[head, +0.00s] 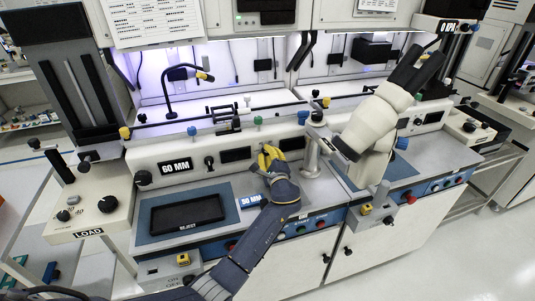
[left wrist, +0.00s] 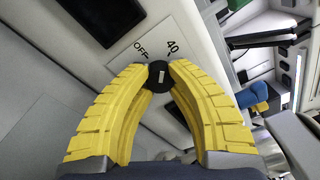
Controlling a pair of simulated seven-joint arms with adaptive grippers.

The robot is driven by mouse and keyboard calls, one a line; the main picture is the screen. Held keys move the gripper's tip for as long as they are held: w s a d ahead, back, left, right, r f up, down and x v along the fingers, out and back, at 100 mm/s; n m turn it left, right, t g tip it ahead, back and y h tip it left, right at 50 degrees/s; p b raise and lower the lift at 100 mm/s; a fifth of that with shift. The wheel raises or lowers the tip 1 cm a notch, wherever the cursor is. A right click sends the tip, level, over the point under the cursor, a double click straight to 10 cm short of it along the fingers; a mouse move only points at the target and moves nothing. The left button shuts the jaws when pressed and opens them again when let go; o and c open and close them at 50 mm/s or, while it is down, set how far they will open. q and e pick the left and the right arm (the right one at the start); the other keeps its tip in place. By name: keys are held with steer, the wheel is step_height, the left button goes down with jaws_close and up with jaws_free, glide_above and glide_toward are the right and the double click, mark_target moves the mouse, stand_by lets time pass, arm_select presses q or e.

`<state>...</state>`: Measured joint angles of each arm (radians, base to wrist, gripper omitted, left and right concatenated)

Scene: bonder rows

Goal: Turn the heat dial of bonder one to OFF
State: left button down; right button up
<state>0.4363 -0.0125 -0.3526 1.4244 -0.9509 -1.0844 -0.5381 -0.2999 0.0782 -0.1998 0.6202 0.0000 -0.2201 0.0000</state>
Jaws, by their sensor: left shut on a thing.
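The heat dial (left wrist: 158,76) is a small black round knob on a white scale plate, in the left wrist view. OFF is printed at its upper left and 40 at its upper right. A short white mark on the knob runs nearly upright in that view, roughly between the two labels. My left gripper (left wrist: 158,72) has its yellow fingers shut on the knob, one on each side. In the head view my left gripper (head: 268,158) is at the front panel of the bonder (head: 135,160) with the 60 MM sign; it hides the dial there. My right gripper is not in view.
A white microscope head (head: 375,125) stands right of my left gripper, on a metal post. A black tray (head: 187,213) lies on the blue worktop, left of my forearm. A LOAD box with knobs (head: 90,212) stands at the left. A gooseneck lamp (head: 180,75) rises behind.

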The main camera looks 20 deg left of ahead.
arm_select(q)
steer(key=n, duration=0.4)
steer(key=shift+n, duration=0.3)
steer(key=shift+f+n, duration=0.1)
steer(key=shift+n, duration=1.8)
steer(key=c, duration=1.1)
jaws_free()
